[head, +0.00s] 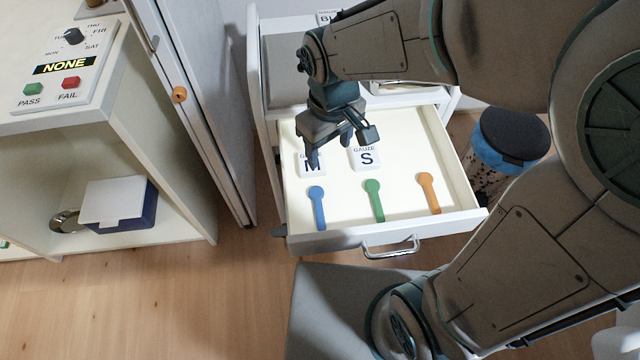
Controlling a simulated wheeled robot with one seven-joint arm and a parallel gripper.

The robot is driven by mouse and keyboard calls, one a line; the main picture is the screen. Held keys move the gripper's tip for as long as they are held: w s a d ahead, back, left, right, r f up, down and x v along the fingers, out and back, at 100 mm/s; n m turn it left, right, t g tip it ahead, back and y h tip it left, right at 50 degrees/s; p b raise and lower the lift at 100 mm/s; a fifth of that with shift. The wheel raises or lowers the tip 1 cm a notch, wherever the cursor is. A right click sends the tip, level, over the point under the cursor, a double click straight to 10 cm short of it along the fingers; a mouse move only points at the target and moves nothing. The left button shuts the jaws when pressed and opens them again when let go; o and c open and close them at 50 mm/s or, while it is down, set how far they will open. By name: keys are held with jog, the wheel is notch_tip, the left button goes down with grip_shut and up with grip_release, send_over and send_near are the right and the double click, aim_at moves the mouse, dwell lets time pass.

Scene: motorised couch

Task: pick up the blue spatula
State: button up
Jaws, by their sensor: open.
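The blue spatula (318,208) lies flat in the open drawer (345,218), at its left side near the front. Its round end points to the back of the drawer. My gripper (343,148) is open and empty above the drawer, behind the blue spatula in the picture and apart from it. A green spatula (375,200) lies in the middle of the drawer and an orange spatula (428,193) lies to the right.
The drawer handle (392,250) sticks out in front. A cabinet door (190,100) stands to the left. A dark-lidded bin (508,140) stands to the right. Wooden floor shows at the lower left.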

notch_tip(320, 180, down, 4)
jog(key=a+n+b, duration=0.1)
jog(key=a, duration=0.2)
jog(key=b, duration=0.1)
send_over(317, 192)
jog(key=f, duration=0.4)
jog(key=s+f, duration=0.1)
jog(key=f, duration=0.2)
jog(key=shift+a, duration=0.15)
jog(key=shift+w+f+b, duration=0.25)
jog(key=shift+f+b, duration=0.15)
jog(key=shift+f, duration=1.15)
jog(key=shift+w+f+b, duration=0.2)
jog(key=shift+f+b, duration=0.2)
jog(key=shift+f, duration=1.1)
jog(key=c, duration=1.1)
